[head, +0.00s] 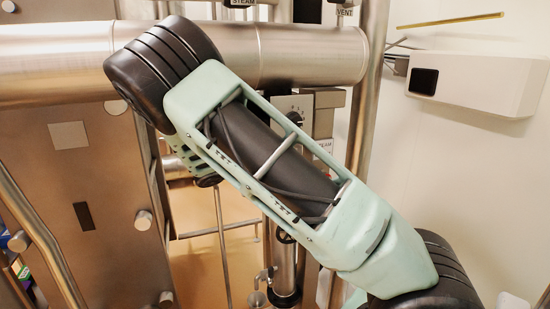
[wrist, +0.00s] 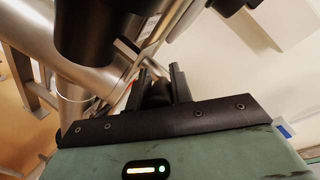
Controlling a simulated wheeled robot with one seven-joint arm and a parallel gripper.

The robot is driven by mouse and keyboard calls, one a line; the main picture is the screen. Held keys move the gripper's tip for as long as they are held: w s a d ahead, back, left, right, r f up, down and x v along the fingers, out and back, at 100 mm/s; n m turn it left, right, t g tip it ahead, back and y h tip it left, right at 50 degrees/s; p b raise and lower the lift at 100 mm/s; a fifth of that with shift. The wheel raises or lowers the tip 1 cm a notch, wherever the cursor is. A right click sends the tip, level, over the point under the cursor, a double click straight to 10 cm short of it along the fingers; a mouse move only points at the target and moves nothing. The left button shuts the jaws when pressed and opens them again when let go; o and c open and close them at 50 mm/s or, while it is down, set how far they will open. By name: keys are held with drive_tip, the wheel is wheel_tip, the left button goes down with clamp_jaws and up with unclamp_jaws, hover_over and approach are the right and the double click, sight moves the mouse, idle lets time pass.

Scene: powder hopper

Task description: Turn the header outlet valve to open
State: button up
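I cannot make out the header outlet valve for certain in either view. The large steel header pipe (head: 290,55) runs across the top of the head view, and my arm covers its middle. My gripper (wrist: 159,68) shows only in the wrist view; my arm hides it in the head view.
A brown steel panel (head: 105,200) with round knobs fills the left. A white wall box (head: 478,83) is at the upper right. A vertical pipe (head: 365,110) stands right of centre, and a small valve (head: 265,276) sits low in the middle. A black cylinder (wrist: 92,30) is close above in the wrist view.

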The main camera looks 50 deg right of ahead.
drive_tip(key=o, duration=0.3)
drive_tip(key=shift+o, duration=0.2)
drive_tip(key=shift+f, duration=0.1)
drive_tip(key=f+h+b, duration=0.1)
drive_tip(key=b, duration=0.2)
drive_tip(key=shift+a+f, duration=0.15)
drive_tip(key=w+a+f+n+h+b, duration=0.1)
drive_tip(key=a+f+h+b, duration=0.15)
drive_tip(key=a+b, duration=0.45)
drive_tip(key=w+a+f+h+b, duration=0.1)
drive_tip(key=w+a+f+b, duration=0.2)
drive_tip(key=a, duration=0.7)
drive_tip(key=s+a+f+m+y, duration=0.3)
drive_tip(key=s+f+y, duration=0.3)
drive_tip(key=s, duration=0.1)
drive_tip(key=s+a+f+m+y, duration=0.4)
drive_tip(key=s+f+y, duration=0.2)
drive_tip(key=s, duration=0.1)
drive_tip(key=shift+s+a+f, duration=0.15)
drive_tip(key=shift+a, duration=0.1)
